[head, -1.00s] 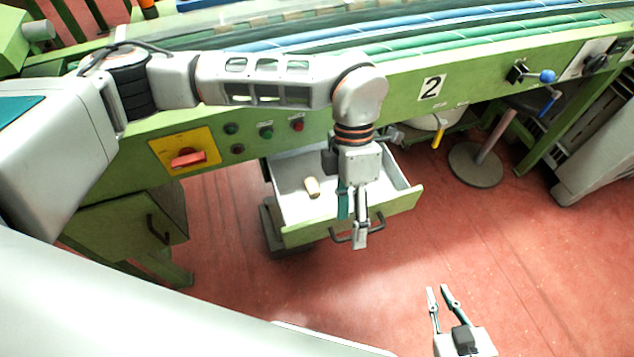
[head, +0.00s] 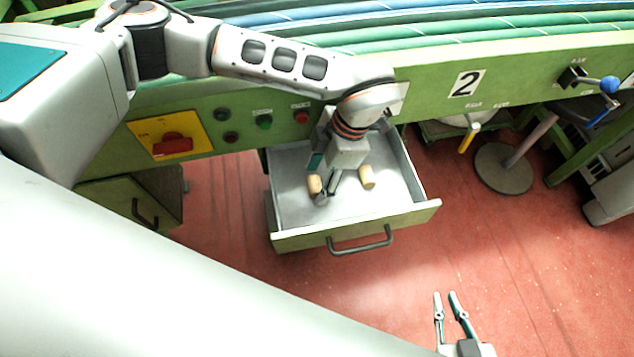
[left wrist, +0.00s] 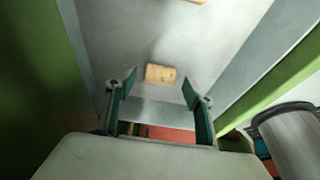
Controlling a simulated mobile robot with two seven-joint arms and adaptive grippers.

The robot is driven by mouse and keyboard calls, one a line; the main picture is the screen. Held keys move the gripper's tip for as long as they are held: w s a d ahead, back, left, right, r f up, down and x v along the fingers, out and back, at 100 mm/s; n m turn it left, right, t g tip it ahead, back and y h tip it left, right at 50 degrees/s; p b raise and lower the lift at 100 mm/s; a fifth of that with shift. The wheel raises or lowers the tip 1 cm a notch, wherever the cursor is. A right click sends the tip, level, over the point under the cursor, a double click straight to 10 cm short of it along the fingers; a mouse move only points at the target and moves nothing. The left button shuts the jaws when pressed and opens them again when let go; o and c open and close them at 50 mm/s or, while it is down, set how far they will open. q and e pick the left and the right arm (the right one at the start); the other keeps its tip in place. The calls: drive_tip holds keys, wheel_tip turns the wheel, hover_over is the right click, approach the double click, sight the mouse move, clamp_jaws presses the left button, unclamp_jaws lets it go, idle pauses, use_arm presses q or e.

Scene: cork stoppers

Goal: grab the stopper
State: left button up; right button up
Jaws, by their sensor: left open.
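Two tan cork stoppers lie in the open grey drawer (head: 290,212). The left stopper (head: 315,184) is beside my left gripper (head: 321,180), and the right stopper (head: 367,176) is a little to its right. My left gripper is inside the drawer, pointing down, open and empty. In the left wrist view one stopper (left wrist: 160,73) shows between and just beyond the fingertips (left wrist: 160,86), apart from both. The other stopper (left wrist: 196,1) is cut off at the top edge. My right gripper (head: 446,295) is open and empty over the floor at the bottom.
The drawer has side walls and a green front (head: 345,232) with a dark handle (head: 360,245). Above it is a green machine panel with buttons and a red switch (head: 172,145). A stool base (head: 503,168) stands at the right. The red floor in front is clear.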

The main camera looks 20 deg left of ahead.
use_arm(q)
drive_tip(key=shift+a+f, duration=0.15)
drive_tip(key=shift+f, duration=0.5)
drive_tip(key=shift+r, duration=0.1)
drive_tip(key=c, duration=0.8)
drive_tip(key=shift+r, duration=0.1)
